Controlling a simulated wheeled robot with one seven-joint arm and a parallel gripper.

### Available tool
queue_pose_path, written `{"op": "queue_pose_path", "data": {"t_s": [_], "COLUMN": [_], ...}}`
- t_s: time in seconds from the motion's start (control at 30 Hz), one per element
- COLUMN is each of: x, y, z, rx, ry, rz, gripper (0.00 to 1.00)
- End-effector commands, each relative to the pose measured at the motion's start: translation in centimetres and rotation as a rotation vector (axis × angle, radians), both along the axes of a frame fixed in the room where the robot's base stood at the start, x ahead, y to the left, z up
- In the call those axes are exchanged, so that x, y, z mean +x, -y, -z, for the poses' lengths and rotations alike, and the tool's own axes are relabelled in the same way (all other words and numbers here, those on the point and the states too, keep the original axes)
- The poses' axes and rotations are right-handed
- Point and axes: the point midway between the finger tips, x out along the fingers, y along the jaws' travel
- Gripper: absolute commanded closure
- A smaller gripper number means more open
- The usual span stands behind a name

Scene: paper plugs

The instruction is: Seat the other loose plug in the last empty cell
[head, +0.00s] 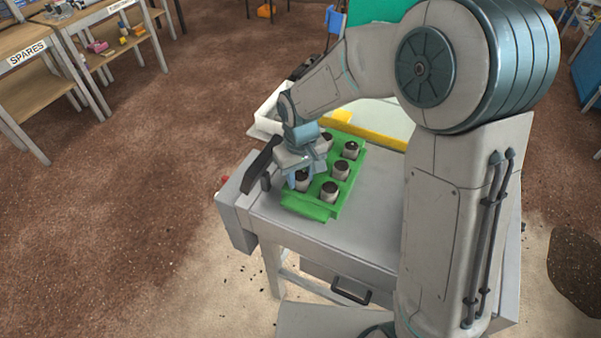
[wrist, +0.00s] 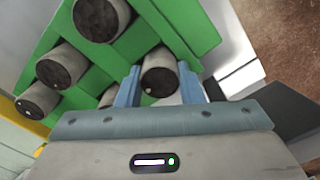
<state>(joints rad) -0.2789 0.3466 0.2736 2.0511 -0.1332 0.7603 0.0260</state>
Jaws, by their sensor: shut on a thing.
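One row shows clearly: a far plug (head: 352,149), a middle plug (head: 341,169) and a near plug (head: 329,190). My gripper (head: 301,178) is over the left row, shut on a plug (wrist: 159,75) at its near end. That plug looks roughly upright between the two blue fingers. I cannot tell whether its base is fully down in a cell. Another plug (head: 326,137) shows behind my gripper; my gripper hides part of the left row.
A white open bin (head: 267,112) and a yellow bar (head: 365,132) lie behind the tray. A dark handle-like piece (head: 262,165) stands at the table's left edge. The table top (head: 375,205) right of the tray is clear.

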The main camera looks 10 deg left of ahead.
Motion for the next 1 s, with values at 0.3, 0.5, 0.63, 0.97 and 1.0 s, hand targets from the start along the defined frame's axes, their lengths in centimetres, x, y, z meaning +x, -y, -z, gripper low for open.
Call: {"op": "queue_pose_path", "data": {"t_s": [0.3,0.5,0.63,0.97,1.0], "x": [0.0,-0.1,-0.2,-0.2,-0.2], "y": [0.0,0.1,0.2,0.2,0.2], "z": [0.6,1.4,1.7,1.8,1.8], "rx": [0.0,-0.002,-0.004,-0.005,-0.004], "ry": [0.0,-0.003,-0.008,-0.009,-0.009], "rz": [0.0,0.0,0.0,0.001,0.001], "gripper": [0.88,0.88,0.88,0.46,0.45]}}
